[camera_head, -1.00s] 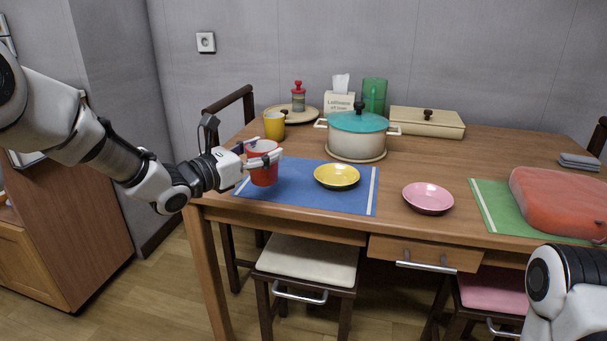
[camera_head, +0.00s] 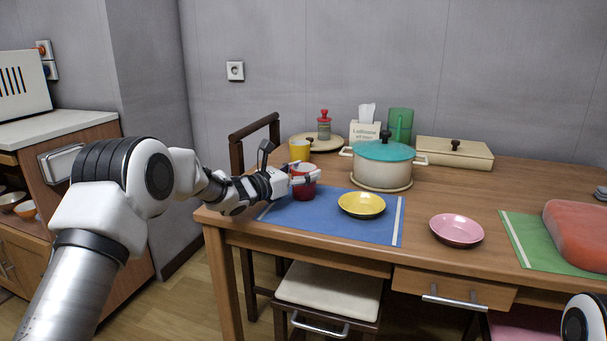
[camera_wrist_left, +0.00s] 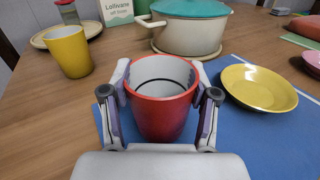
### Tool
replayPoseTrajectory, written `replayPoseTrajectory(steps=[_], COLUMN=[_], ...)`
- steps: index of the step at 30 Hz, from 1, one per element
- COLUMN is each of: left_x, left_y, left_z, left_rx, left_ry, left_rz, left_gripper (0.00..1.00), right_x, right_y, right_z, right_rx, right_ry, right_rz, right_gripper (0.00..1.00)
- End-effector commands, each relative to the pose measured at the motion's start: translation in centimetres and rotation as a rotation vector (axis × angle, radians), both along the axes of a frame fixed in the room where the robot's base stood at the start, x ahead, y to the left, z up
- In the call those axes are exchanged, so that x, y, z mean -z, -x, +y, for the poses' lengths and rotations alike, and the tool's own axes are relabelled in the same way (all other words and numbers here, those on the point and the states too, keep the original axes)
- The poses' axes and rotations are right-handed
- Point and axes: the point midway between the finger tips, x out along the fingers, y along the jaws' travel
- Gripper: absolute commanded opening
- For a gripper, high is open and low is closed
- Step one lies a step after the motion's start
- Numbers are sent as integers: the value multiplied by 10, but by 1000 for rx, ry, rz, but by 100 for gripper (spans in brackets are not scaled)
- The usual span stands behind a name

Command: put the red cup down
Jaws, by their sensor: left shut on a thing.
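The red cup (camera_head: 304,191) is upright over the left part of the blue placemat (camera_head: 340,221), partly hidden by my fingers. My left gripper (camera_head: 305,178) is shut on it from the left. In the left wrist view the cup (camera_wrist_left: 162,118) sits between both fingers, its white inside empty. I cannot tell whether its base touches the placemat. My right gripper is out of view.
A yellow saucer (camera_head: 361,205) lies right of the cup on the placemat. A yellow cup (camera_head: 300,150) and a teal-lidded pot (camera_head: 381,168) stand behind. A pink saucer (camera_head: 456,230) lies further right. The front placemat area is clear.

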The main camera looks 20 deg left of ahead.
Motion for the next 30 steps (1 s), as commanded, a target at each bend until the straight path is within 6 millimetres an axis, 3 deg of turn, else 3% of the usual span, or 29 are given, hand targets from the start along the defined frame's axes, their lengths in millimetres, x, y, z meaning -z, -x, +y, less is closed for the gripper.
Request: replayPoseTrajectory(steps=[5,6,7,20,30], left_x=[5,3,3,-2,-3], left_y=[0,0,0,3,72], left_z=[0,0,0,3,46], left_rx=[0,0,0,-2,-4], left_ry=[0,0,0,2,6], left_rz=[0,0,0,1,2], left_gripper=[28,74,84,85,85], right_x=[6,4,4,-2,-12], right_y=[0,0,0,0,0], right_z=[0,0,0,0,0], right_rx=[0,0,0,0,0], right_ry=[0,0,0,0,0], right_rz=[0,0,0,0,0], right_gripper=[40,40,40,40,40])
